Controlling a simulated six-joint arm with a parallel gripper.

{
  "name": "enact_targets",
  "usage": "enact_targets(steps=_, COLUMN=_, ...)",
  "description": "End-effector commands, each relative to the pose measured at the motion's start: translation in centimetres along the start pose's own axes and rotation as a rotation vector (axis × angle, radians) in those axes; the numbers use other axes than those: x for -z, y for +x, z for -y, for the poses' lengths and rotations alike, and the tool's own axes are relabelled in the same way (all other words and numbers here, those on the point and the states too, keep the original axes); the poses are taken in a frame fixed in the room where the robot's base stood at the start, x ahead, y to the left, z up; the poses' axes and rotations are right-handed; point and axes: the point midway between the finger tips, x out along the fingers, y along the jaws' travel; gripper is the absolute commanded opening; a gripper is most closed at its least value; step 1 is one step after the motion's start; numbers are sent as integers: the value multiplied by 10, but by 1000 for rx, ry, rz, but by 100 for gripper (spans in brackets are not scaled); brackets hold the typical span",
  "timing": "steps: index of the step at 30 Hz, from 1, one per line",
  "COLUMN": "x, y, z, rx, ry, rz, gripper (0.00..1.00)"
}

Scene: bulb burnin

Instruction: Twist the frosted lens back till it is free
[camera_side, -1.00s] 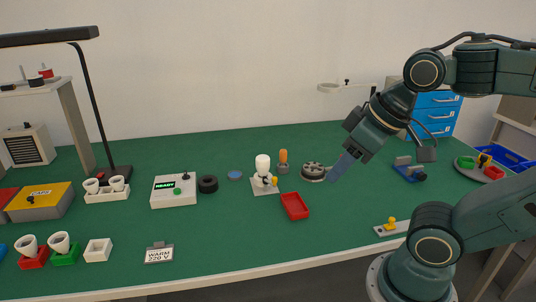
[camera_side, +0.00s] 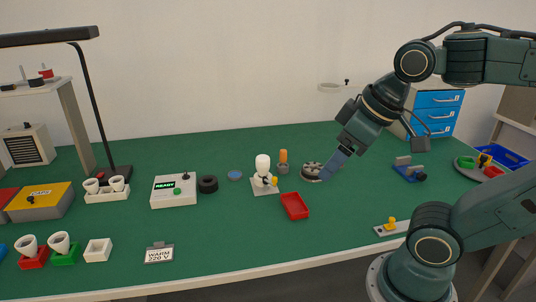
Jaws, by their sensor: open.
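A white frosted, bulb-shaped piece (camera_side: 262,163) stands upright on a small pale base plate (camera_side: 260,190) with a yellow knob (camera_side: 273,181) at its side. It looks like the frosted lens, but I cannot tell how it is fixed. My gripper (camera_side: 327,172) points down and left, with its blue-grey fingers to the right of the lens and apart from it. The fingers overlap the right edge of a dark round slotted fixture (camera_side: 311,171) in the picture; I cannot tell whether they touch it. My gripper is open and nothing shows in it.
An orange-topped post (camera_side: 283,158) stands between the lens and the round fixture. A red tray (camera_side: 294,206) lies in front. A dark ring (camera_side: 208,184) and a READY box (camera_side: 174,191) are to the left. The green mat's front middle is largely clear.

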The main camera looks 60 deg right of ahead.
Motion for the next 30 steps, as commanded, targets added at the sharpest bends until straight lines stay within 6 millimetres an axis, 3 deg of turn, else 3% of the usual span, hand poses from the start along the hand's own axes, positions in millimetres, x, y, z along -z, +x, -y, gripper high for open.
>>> enact_targets(steps=14, x=94, y=3, z=-33, rx=-12, ry=-322, rz=109, gripper=72)
enact_targets(steps=23, x=153, y=24, z=-66, rx=11, ry=-548, rz=183, gripper=72)
enact_targets(steps=30, x=194, y=51, z=-99, rx=48, ry=-727, rz=238, gripper=72)
